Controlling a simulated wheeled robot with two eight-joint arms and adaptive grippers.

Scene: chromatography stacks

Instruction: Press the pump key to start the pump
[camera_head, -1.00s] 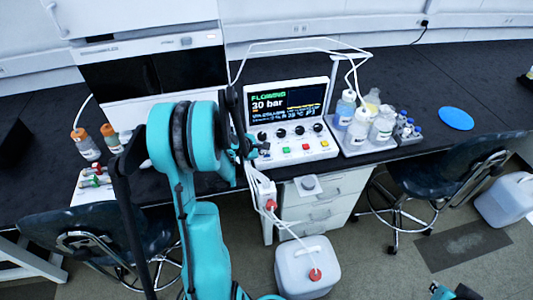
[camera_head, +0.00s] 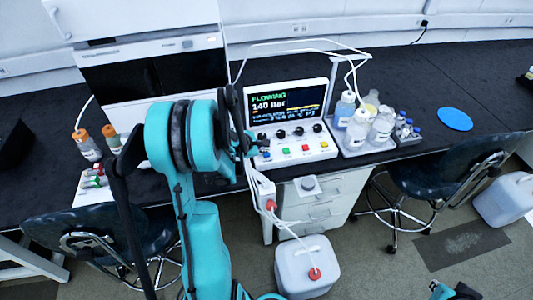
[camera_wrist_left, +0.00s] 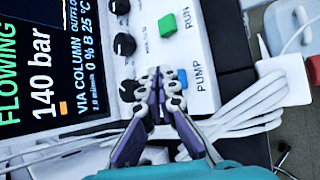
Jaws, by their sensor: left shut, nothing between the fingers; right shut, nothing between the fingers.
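The pump console (camera_head: 288,115) stands on the dark bench, its screen (camera_wrist_left: 45,70) reading FLOWING, 140 bar, VIA COLUMN. The blue key beside the PUMP label (camera_wrist_left: 182,77) shows in the left wrist view, partly behind a fingertip; the green RUN key (camera_wrist_left: 167,25) is beside it. My left gripper (camera_wrist_left: 165,84) is shut and empty, its tips at the blue key's edge; I cannot tell whether they touch it. In the head view my left gripper (camera_head: 257,148) is at the console's front left corner. My right gripper (camera_head: 460,291) is shut and empty at the bottom edge.
Bottles in a white tray (camera_head: 352,150) stand right of the console, with tubing above. A white instrument (camera_head: 150,60) stands at the left. White cables (camera_wrist_left: 245,112) hang by the console edge. A jug (camera_head: 308,268) and chairs stand on the floor. A blue disc (camera_head: 455,119) lies at right.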

